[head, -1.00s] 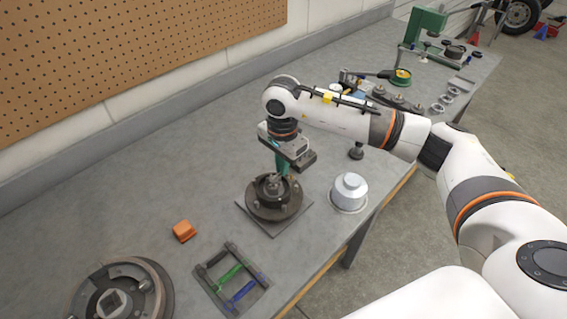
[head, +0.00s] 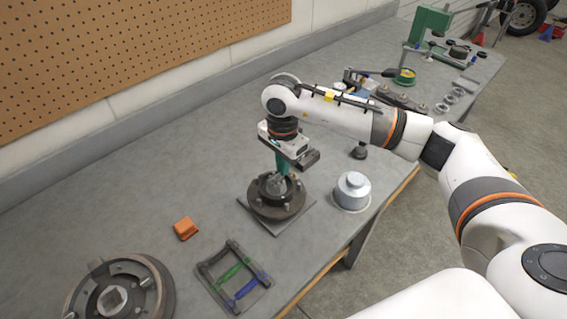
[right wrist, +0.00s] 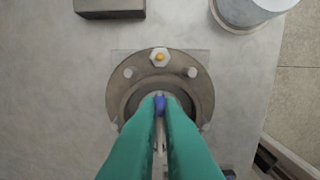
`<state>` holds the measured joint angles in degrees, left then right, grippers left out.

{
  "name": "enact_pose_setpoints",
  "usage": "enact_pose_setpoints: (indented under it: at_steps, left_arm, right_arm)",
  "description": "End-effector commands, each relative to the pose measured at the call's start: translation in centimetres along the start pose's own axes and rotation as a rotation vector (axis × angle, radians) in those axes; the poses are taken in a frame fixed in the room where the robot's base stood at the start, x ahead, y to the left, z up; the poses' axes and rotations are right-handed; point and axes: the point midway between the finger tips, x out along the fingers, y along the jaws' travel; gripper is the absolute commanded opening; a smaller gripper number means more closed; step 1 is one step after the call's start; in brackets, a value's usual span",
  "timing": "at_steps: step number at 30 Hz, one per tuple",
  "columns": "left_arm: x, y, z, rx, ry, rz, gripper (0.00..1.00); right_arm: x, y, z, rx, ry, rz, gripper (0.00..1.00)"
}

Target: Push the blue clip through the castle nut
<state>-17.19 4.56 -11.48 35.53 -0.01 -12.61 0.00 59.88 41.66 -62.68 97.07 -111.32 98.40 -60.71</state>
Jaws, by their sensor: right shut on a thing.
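My right gripper (head: 283,173) has teal fingers that point down into the middle of a dark round hub (head: 262,208) on a square plate. In the right wrist view the fingers (right wrist: 160,108) are shut on a small blue clip (right wrist: 160,104), which shows between their tips over the hub's centre. The castle nut cannot be made out at the hub's centre, where the fingers cover the view. I cannot tell whether the clip touches it. A hex nut with a yellow-orange middle (right wrist: 159,57) sits on the hub's flange. My left gripper is not in view.
A black rack (head: 212,285) holds a green clip (head: 233,269) and another blue clip (head: 246,288). An orange block (head: 186,228), a larger hub (head: 150,275) and a silver cap (head: 352,190) stand around the hub. The bench between the hub and the back wall is clear.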

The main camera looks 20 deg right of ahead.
Motion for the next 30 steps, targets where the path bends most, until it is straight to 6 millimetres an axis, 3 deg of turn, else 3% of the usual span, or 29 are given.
enact_pose_setpoints:
  at_steps: [25, 30]
  left_arm:
    - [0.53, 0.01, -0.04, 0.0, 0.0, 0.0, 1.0]
    - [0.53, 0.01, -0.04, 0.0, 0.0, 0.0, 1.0]
  right_arm:
    - [-0.01, -0.02, -0.14, -0.001, 0.001, 0.0, 0.0]
    - [-0.01, -0.02, -0.14, -0.001, 0.001, 0.0, 0.31]
